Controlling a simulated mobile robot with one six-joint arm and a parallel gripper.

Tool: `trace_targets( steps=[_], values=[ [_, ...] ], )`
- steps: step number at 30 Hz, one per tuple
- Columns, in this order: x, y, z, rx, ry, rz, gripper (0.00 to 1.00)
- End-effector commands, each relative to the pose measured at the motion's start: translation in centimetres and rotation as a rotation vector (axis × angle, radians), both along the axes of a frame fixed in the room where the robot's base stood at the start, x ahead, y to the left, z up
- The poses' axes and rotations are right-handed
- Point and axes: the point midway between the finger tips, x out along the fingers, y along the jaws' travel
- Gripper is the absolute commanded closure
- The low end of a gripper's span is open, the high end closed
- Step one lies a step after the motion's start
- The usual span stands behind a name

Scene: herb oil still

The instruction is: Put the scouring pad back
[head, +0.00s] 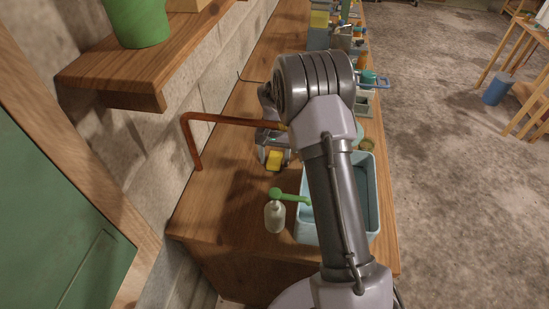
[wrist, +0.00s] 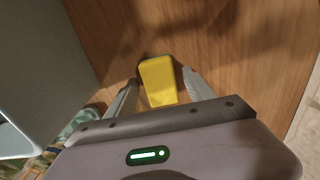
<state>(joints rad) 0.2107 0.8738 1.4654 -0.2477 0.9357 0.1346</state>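The scouring pad, a small yellow block (wrist: 158,80), shows in the wrist view between the two fingertips of my gripper (wrist: 161,77), over the brown wood of the counter. A narrow gap seems to show between the pad and the fingers, so my gripper looks open around it. In the head view the yellow pad (head: 274,161) is at the fingers of my gripper (head: 274,156), left of my arm and behind the white bottle. The dark patch beside the pad in the wrist view looks like shadow. I cannot tell whether the pad touches the counter.
A light blue basin (head: 368,205) stands at the counter's right side, partly behind my arm. A white bottle with a green top (head: 275,216) stands left of it. A copper pipe (head: 228,119) runs from the counter's left edge towards my gripper. Several items crowd the far end.

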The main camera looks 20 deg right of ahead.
Motion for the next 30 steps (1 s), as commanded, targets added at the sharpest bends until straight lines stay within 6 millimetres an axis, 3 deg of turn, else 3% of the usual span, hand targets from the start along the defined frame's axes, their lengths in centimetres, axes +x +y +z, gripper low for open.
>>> trace_targets(
  steps=[5,12,18,30],
  values=[
    [0.1,0.0,1.3,0.0,-0.002,0.0,0.38],
    [0.1,0.0,8.2,-0.001,-0.003,0.0,0.38],
    [0.0,0.0,11.8,-0.001,-0.001,0.0,0.38],
    [0.0,0.0,12.3,0.0,0.0,0.0,0.38]
  ],
)
